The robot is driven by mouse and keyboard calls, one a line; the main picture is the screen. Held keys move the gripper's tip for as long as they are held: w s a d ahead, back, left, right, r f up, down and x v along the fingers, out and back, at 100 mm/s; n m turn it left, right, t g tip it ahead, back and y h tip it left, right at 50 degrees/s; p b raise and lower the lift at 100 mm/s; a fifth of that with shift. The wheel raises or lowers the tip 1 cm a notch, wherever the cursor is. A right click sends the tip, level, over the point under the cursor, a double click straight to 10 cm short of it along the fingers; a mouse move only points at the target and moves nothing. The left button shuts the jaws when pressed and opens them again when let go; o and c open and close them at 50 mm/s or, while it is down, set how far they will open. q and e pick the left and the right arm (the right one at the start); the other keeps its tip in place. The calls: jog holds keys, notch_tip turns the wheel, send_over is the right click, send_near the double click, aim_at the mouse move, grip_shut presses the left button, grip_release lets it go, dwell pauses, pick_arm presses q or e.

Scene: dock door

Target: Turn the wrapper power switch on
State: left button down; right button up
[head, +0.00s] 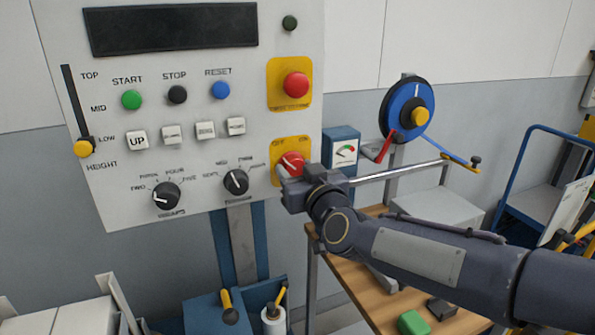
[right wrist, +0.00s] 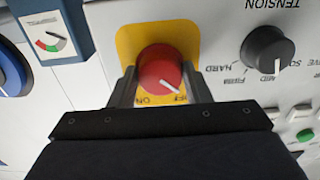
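The wrapper power switch is a red rotary knob (head: 291,163) on a yellow plate at the lower right of the control panel. OFF and ON are printed above it. In the right wrist view the knob (right wrist: 160,70) shows upside down, its white line pointing towards OFF. My right gripper (head: 287,178) is at the knob, and in the right wrist view its fingers (right wrist: 160,82) stand on either side of it. They look slightly apart from the knob, though contact is hard to judge. My left gripper is not in view.
The control panel (head: 200,120) also bears a red emergency button (head: 296,85), coloured push buttons and two black dials (head: 166,195). A gauge box (head: 341,148) and a strap reel (head: 406,110) stand to the right. A wooden bench (head: 350,275) is below my right arm.

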jog(key=c, duration=0.4)
jog(key=shift+c, duration=0.2)
jog(key=shift+m, duration=0.3)
jog(key=m+b, duration=0.1)
jog(key=m, duration=0.1)
jog(key=shift+f+m, duration=0.1)
jog(key=shift+m, duration=0.2)
jog(key=m+b, duration=0.2)
jog(key=m, duration=0.3)
jog(key=m+b, duration=0.1)
jog(key=m, duration=0.4)
jog(key=shift+m+b, duration=0.9)
jog(key=shift+m, duration=1.4)
